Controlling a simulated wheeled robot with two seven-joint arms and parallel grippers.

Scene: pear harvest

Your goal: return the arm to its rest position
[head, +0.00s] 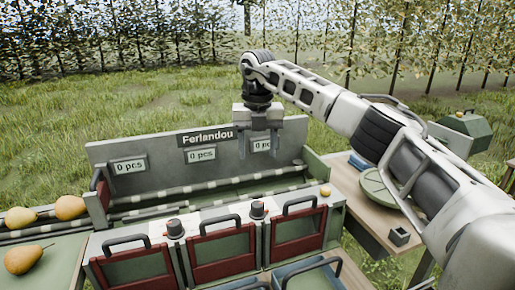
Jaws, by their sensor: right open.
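My right arm reaches in from the right side of the head view, raised and bent over the sorting station. Its gripper (259,147) points down in front of the station's grey back board (225,165). The two fingers are apart with nothing between them, and they partly cover the rightmost "0 pcs" display (262,145). My left gripper is not in view.
Yellow pears (24,259) lie at the left. Red-framed gates with dark handles (222,250) and blue crates (305,274) stand in front. A wooden table (352,200) with a round green lid (388,189) and a small grey box (399,236) is at right, partly behind my arm.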

